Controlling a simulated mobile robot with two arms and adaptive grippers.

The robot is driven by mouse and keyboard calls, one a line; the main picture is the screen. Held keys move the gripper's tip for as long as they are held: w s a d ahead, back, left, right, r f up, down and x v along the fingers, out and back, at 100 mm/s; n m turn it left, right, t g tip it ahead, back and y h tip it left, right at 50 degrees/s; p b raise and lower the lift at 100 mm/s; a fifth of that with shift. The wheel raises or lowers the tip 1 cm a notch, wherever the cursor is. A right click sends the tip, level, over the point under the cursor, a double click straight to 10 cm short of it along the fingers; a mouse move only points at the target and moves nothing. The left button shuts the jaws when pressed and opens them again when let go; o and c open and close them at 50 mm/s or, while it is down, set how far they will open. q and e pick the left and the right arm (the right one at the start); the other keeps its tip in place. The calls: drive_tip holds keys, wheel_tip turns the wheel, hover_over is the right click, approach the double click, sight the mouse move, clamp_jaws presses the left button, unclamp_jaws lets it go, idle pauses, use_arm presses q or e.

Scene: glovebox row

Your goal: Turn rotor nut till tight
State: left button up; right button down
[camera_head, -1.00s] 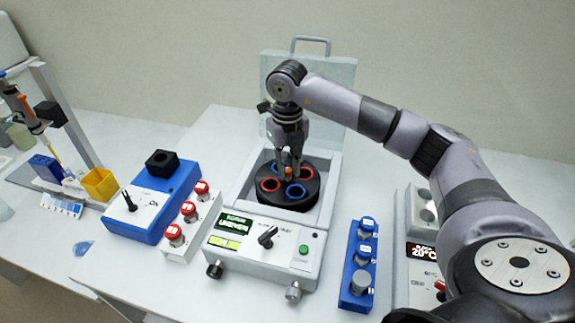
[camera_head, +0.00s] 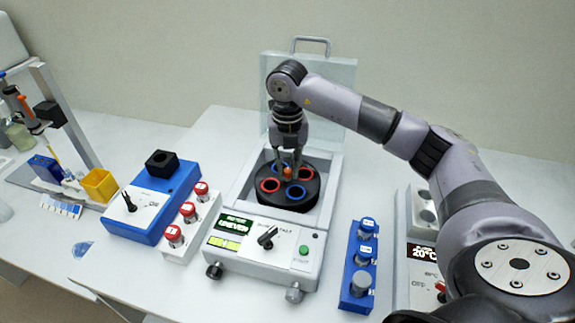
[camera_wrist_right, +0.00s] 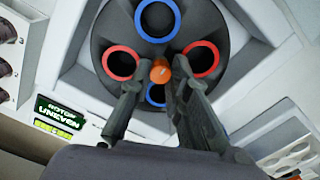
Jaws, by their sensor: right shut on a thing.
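The rotor nut (camera_head: 288,173) is a small orange knob at the centre of the black rotor (camera_head: 311,188), inside the open centrifuge (camera_head: 240,257). My right gripper (camera_head: 288,167) points down from above and is shut on the nut. In the right wrist view the orange nut (camera_wrist_right: 160,71) shows between the two fingertips of my right gripper (camera_wrist_right: 156,76). The rotor has red-ringed and blue-ringed holes, which look empty. The centrifuge display (camera_wrist_right: 60,114) reads "ROTOR UNEVEN". My left gripper is not in view.
The centrifuge lid (camera_head: 340,75) stands open behind the rotor. A white rack (camera_head: 190,232) with red-capped tubes and a blue mixer (camera_head: 170,195) stand at left. A blue rack (camera_head: 350,293) with blue-capped tubes stands at right, beside a heater unit (camera_head: 423,235) showing 20°C.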

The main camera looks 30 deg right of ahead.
sight(288, 169)
drive_tip(key=shift+w+d+r+m, duration=0.1)
drive_tip(key=shift+w+r+m, duration=0.1)
drive_tip(key=shift+m, duration=0.8)
idle(1.4)
idle(0.4)
drive_tip(key=c, duration=1.9)
unclamp_jaws()
drive_tip(key=o, duration=0.4)
drive_tip(key=shift+s+f, duration=0.15)
wheel_tip(288, 169, up, 12)
